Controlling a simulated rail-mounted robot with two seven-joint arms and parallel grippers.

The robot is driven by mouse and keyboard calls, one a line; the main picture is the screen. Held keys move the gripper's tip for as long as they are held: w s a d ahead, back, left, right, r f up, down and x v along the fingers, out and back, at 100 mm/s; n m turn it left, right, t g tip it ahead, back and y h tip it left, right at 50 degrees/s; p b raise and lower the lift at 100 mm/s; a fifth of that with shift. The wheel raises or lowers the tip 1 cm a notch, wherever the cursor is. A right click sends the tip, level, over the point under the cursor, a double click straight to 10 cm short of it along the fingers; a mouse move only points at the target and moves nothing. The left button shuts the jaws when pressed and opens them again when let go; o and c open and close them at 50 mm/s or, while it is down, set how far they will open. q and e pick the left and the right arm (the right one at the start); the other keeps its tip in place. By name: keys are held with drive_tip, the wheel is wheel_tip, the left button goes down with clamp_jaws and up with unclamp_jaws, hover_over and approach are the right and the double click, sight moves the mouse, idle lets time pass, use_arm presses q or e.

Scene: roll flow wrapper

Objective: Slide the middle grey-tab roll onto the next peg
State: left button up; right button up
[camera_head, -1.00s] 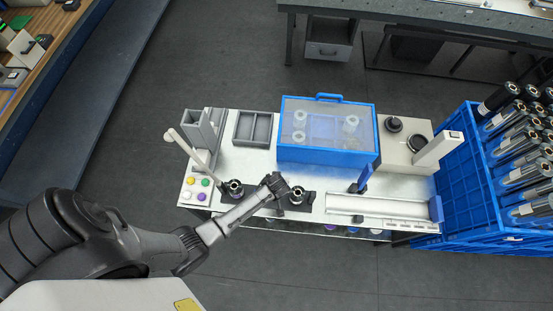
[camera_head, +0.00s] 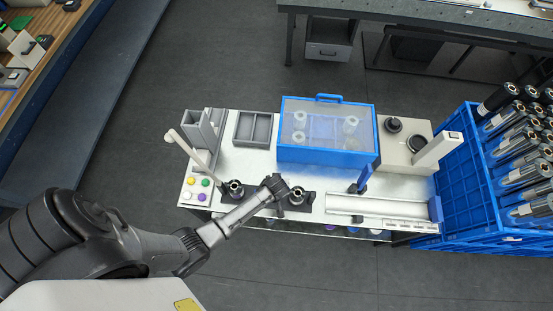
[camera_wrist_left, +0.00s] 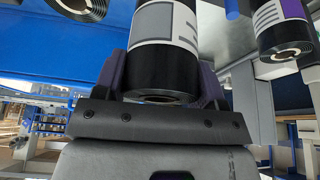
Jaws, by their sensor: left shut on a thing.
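In the left wrist view my left gripper (camera_wrist_left: 163,72) is shut on a black roll with a grey-and-white tab (camera_wrist_left: 166,30). Its two dark purplish fingers lie on either side of the roll, near its lower end, where a hollow core shows. The far end of this roll is cut off by the frame, and I cannot see whether it is on a peg. In the head view my left forearm and wrist lie across the table's front edge, and the fingers cannot be made out. My right gripper is not in view.
A roll with a purple tab (camera_wrist_left: 283,20) hangs to the right of the held roll, apart from it. Another roll (camera_wrist_left: 82,8) shows at upper left. The table (camera_head: 225,160) carries a blue clear-lidded box (camera_head: 327,157). A blue crate of rolls (camera_head: 468,190) stands right.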

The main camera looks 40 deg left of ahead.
use_arm(q)
drive_tip(key=shift+f+b, duration=0.5)
drive_tip(key=shift+f, duration=0.25)
drive_tip(key=shift+f+b, duration=0.45)
drive_tip(key=shift+f, duration=0.1)
drive_tip(key=shift+f+b, duration=0.95)
drive_tip(key=shift+f, duration=0.35)
drive_tip(key=o, duration=1.2)
drive_tip(key=p+v, duration=0.1)
drive_tip(key=v, duration=1.2)
drive_tip(key=shift+s+r, duration=0.2)
drive_tip(key=shift+r, duration=0.1)
